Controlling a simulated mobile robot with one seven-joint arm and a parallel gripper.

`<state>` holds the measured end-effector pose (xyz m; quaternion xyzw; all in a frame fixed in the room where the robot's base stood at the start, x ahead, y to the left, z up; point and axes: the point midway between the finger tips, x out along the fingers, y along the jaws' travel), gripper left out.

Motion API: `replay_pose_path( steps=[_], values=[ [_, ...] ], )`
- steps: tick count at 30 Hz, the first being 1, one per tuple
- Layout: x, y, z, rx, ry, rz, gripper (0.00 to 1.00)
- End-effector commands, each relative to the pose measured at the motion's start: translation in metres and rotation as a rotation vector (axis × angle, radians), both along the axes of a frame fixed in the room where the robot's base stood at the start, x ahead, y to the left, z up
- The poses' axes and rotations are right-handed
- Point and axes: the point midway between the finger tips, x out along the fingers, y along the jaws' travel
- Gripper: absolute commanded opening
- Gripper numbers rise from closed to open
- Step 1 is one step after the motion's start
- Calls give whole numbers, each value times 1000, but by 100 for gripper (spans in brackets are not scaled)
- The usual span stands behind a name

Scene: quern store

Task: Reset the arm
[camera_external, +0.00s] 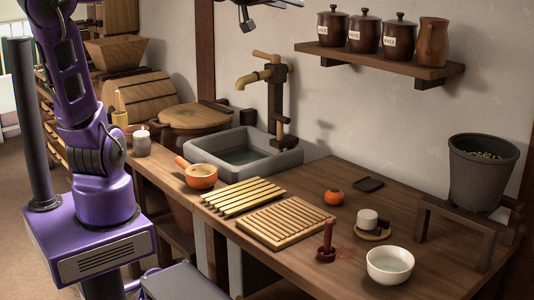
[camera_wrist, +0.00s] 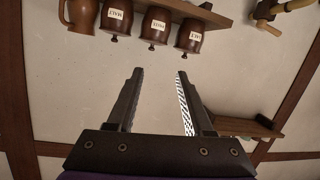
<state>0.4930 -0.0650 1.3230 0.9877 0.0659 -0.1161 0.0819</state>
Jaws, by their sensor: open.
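My gripper (camera_wrist: 160,72) is open in the wrist view, its two dark fingers apart with only the pale wall seen between them. It holds nothing. In the external view only a dark bit of my gripper (camera_external: 244,10) shows at the top edge, high above the sink; the rest is cut off by the frame. My purple arm (camera_external: 75,90) rises from its base at the left and leaves the picture at the top, so its upper links are hidden.
A wall shelf (camera_external: 390,65) holds lidded jars and a jug, upside down in the wrist view. Below are a wooden tap (camera_external: 270,78), a stone sink (camera_external: 290,158), slatted racks (camera_external: 285,222), a white bowl (camera_external: 390,265) and a grey planter (camera_external: 480,172). Air above the counter is clear.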

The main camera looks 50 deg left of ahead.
Motion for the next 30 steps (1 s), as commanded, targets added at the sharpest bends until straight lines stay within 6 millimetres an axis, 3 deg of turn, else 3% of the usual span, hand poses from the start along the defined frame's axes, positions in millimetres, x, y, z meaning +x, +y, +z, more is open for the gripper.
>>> replay_pose_path(
  steps=[1, 7, 12, 15, 19, 30],
  values=[
    [-23, 9, -19, 30, 79, 12, 52],
    [-117, 50, -104, 91, 427, 5, 52],
    [-189, 63, -167, 89, 681, -97, 52],
    [-216, 64, -190, 81, 777, -159, 52],
    [-233, 64, -204, 76, 836, -201, 52],
    [-235, 64, -205, 75, 840, -203, 52]
  ],
)
